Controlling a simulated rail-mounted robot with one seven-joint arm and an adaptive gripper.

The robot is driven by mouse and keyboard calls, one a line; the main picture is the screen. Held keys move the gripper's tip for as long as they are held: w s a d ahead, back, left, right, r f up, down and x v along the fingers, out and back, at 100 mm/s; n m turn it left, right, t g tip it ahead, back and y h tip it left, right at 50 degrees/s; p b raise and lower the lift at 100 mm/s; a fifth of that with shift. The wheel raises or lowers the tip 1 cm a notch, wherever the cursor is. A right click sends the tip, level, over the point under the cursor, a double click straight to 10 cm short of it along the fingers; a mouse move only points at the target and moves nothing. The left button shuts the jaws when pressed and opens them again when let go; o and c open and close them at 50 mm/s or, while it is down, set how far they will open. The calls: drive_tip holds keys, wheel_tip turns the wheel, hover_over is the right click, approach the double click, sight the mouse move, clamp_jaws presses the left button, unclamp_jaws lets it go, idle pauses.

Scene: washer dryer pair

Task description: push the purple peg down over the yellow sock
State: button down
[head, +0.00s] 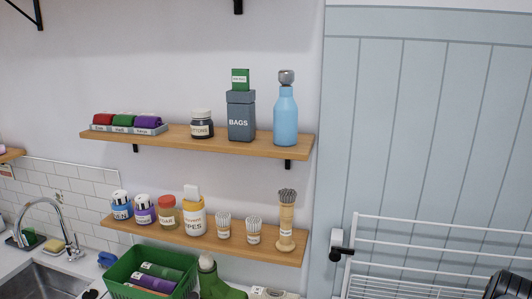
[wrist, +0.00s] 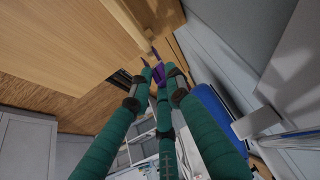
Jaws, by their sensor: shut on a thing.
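My gripper (wrist: 159,82) shows only in the wrist view, with green-wrapped fingers and dark bands near the tips. It is shut on the purple peg (wrist: 158,74), a small piece between the fingertips. A thin purple tip of the peg points up toward a pale wooden bar. I cannot tell whether the peg touches the bar. No yellow sock can be made out in either view. The head view shows neither my gripper nor the peg.
In the wrist view, a wooden surface (wrist: 60,45) fills the upper left, and a blue object (wrist: 216,112) lies behind the right finger. In the head view, a white drying rack (head: 420,237) stands at right, and two loaded shelves (head: 190,141) hang on the wall.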

drive_tip(key=shift+r+p, duration=1.35)
drive_tip(key=shift+p, duration=0.1)
